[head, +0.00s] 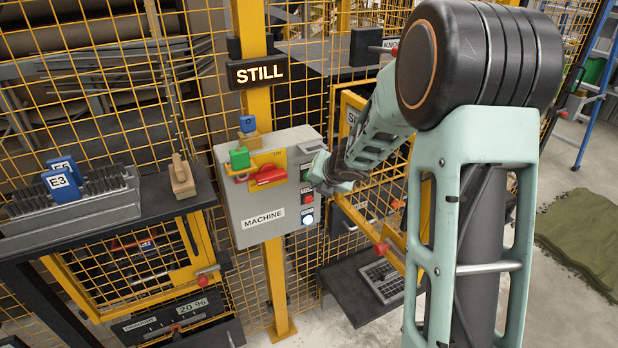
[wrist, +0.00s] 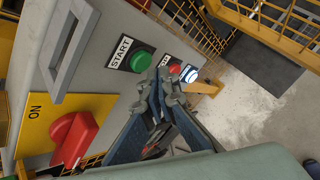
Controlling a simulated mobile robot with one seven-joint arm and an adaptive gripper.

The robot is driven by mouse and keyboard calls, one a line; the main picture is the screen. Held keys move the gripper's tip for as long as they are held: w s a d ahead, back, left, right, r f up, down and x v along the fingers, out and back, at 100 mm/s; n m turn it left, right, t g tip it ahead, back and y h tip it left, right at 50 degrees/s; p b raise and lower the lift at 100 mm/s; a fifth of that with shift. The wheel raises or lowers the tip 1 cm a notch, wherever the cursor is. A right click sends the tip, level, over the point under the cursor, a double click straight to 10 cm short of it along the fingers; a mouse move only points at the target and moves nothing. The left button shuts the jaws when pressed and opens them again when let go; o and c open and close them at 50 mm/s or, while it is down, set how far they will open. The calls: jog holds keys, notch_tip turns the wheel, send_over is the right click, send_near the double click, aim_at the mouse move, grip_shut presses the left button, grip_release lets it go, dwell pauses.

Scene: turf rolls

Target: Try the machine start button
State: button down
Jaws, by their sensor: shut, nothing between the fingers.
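The grey machine box (head: 238,207) with the MACHINE label is mounted on a yellow post. In the wrist view the green start button (wrist: 142,61) sits beside the START label on the box face. A red button (wrist: 175,68) and a lit white-blue button (wrist: 191,76) follow along the same face. My gripper (wrist: 166,88) is shut and empty, its fingertips just in front of the panel near the green and red buttons. Contact cannot be told. In the head view my gripper (head: 317,172) is at the box's right edge, and the start button is not clearly seen.
A red rotary switch (head: 268,176) on a yellow ON plate is on the box; it also shows in the wrist view (wrist: 72,135). A grey handle (wrist: 70,48) stands out from the face. A STILL sign (head: 258,72) hangs above. Yellow mesh fencing (head: 110,128) surrounds the box.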

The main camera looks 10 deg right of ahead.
jog(key=shift+w, duration=0.1)
dwell(0.7)
jog(key=shift+w+a, duration=0.1)
jog(key=shift+w, duration=0.2)
jog(key=shift+w+a+p, duration=0.15)
jog(key=shift+w+p, duration=0.25)
dwell(0.7)
dwell(0.3)
jog(key=shift+s+d+b, duration=0.3)
jog(key=shift+s+b, duration=0.05)
jog(key=shift+s, duration=0.45)
jog(key=s, duration=0.1)
jog(key=s+d+b, duration=0.1)
jog(key=s, duration=0.2)
jog(key=shift+s+d+b, duration=0.25)
jog(key=shift+s+b, duration=0.1)
jog(key=shift+s, duration=0.05)
